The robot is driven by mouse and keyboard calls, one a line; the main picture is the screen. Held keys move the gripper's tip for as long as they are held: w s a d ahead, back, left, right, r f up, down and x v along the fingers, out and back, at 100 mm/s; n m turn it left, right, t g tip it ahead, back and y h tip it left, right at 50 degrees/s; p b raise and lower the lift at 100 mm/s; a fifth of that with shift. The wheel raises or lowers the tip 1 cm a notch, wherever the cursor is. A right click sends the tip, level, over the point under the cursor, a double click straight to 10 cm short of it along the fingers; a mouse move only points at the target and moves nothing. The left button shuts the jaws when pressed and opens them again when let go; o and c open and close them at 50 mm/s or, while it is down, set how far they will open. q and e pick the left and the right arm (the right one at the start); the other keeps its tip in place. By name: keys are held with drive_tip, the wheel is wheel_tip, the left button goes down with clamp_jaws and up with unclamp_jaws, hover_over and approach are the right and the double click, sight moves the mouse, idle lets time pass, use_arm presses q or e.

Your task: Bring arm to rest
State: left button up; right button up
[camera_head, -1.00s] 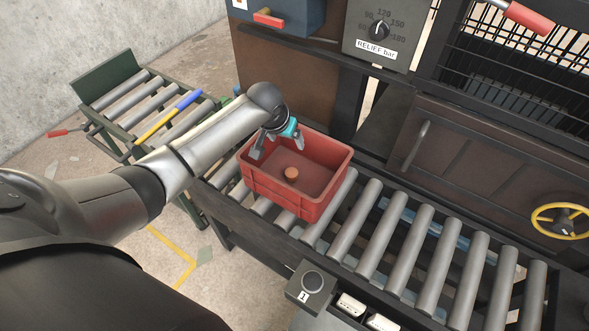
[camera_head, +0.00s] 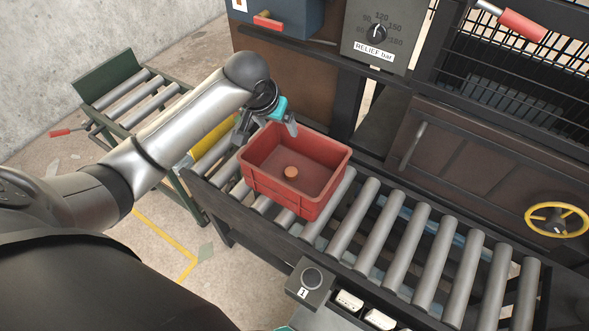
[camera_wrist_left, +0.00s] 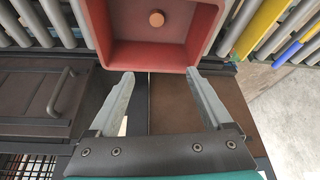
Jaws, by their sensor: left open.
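My left gripper (camera_head: 266,130) is open and empty, above the back left rim of the red crate (camera_head: 262,186). My left arm reaches in from the left and hides part of the side conveyor. My right gripper is not in view.
The crate stands on a roller conveyor (camera_head: 380,238), whose rollers to its right are bare. A green side conveyor (camera_head: 108,80) stands at the left. Behind are the relief dial box (camera_head: 378,38), a dark machine with a yellow handwheel (camera_head: 558,219), and a button box (camera_head: 311,283) in front.

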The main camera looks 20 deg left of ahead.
use_arm(q)
drive_tip(key=s+d+f+m+h, duration=0.1)
drive_tip(key=s+d+f, duration=0.25)
drive_tip(key=s, duration=0.25)
drive_tip(key=s+d+f+m, duration=0.1)
drive_tip(key=s+d+f, duration=0.1)
drive_tip(key=s+d, duration=0.3)
drive_tip(key=s+g, duration=0.1)
drive_tip(key=s, duration=1.2)
wheel_tip(320, 180, down, 29)
drive_tip(key=s+g+b, duration=0.2)
drive_tip(key=s+b, duration=0.1)
drive_tip(key=b, duration=0.4)
drive_tip(key=s+a+f+b, duration=0.1)
drive_tip(key=s+f+b, duration=0.1)
drive_tip(key=s+f, duration=0.5)
drive_tip(key=s+a+f+m+b, duration=0.1)
drive_tip(key=s+f+b, duration=0.2)
drive_tip(key=s+f, duration=0.4)
wheel_tip(320, 180, down, 5)
drive_tip(key=shift+s+a+r+g+y, duration=0.1)
drive_tip(key=shift+s+a+g+y, duration=0.1)
drive_tip(key=shift+s+g+y, duration=0.2)
